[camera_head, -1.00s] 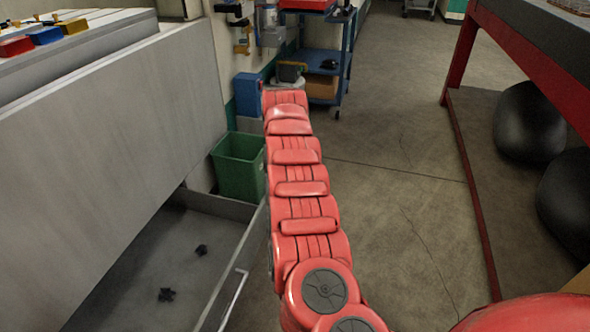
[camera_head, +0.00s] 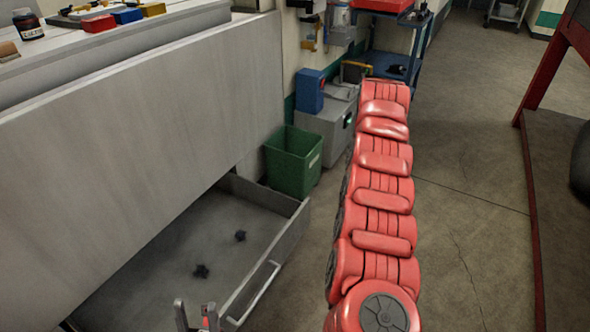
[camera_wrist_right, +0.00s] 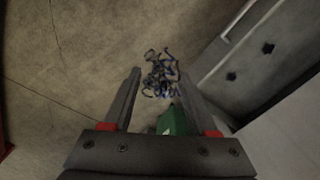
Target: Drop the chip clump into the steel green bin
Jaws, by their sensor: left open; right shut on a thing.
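The chip clump (camera_wrist_right: 160,78) is a tangle of dark bluish curls between the fingertips of my right gripper (camera_wrist_right: 159,72) in the right wrist view. That gripper is shut on it. The green bin (camera_head: 293,162) stands on the floor beside the open drawer's far end in the head view. Part of the green bin (camera_wrist_right: 173,121) also shows below the clump in the right wrist view, between the fingers. In the head view my right arm is right of the bin and its gripper is hidden. My left gripper (camera_head: 195,307) is open and empty at the bottom edge.
A grey open drawer (camera_head: 285,230) with two small dark pieces (camera_head: 202,271) lies left of the bin. A grey box (camera_head: 328,128) and a blue container (camera_head: 310,91) are behind the bin. A blue cart (camera_head: 400,45) stands farther back.

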